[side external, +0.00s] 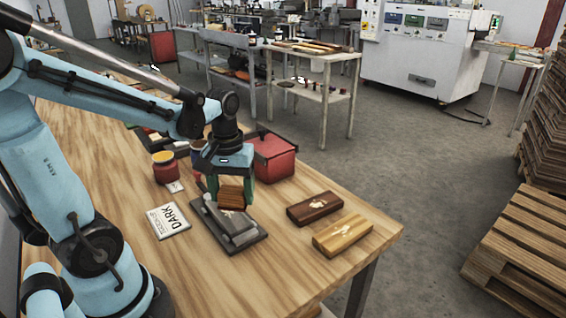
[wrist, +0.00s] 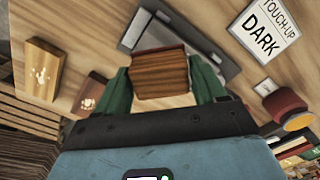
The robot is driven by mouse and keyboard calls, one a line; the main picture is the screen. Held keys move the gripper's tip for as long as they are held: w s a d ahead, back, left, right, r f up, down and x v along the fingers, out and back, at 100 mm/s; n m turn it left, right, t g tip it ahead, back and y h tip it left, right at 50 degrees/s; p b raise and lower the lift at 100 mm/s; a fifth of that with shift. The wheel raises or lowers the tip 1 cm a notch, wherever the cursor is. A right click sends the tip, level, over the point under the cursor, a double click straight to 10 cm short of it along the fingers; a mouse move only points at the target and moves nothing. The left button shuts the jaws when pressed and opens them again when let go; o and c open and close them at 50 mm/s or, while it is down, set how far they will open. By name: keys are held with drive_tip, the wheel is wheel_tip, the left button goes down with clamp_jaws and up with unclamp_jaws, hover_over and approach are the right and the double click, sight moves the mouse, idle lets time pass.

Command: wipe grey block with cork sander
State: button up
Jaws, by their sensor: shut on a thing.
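The cork sander (side external: 231,194) is a brown block held between the green fingers of my gripper (side external: 231,197). In the wrist view the sander (wrist: 160,75) fills the space between both fingers. The grey block (side external: 222,218) lies on a dark flat tray (side external: 247,243) on the wooden table. In the wrist view, part of the grey block (wrist: 146,35) shows beyond the sander. The sander is at the far end of the grey block and hides part of it. I cannot tell whether they touch.
A dark brown block (side external: 314,208) and a lighter wooden block (side external: 343,236), both with pale marks, lie to the right. A white "TOUCH-UP DARK" card (side external: 168,220) lies left. A red box (side external: 274,157) and a jar (side external: 165,168) stand behind. The front table area is clear.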

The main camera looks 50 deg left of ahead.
sight(235, 221)
wheel_tip(235, 221, down, 4)
drive_tip(key=shift+f, duration=0.25)
drive_tip(key=shift+a, duration=0.35)
drive_tip(key=shift+c, duration=0.7)
drive_tip(key=shift+a+f, duration=0.15)
drive_tip(key=shift+a, duration=3.25)
drive_tip(key=shift+d+f, duration=0.1)
drive_tip(key=shift+d, duration=3.6)
drive_tip(key=shift+r, duration=4.2)
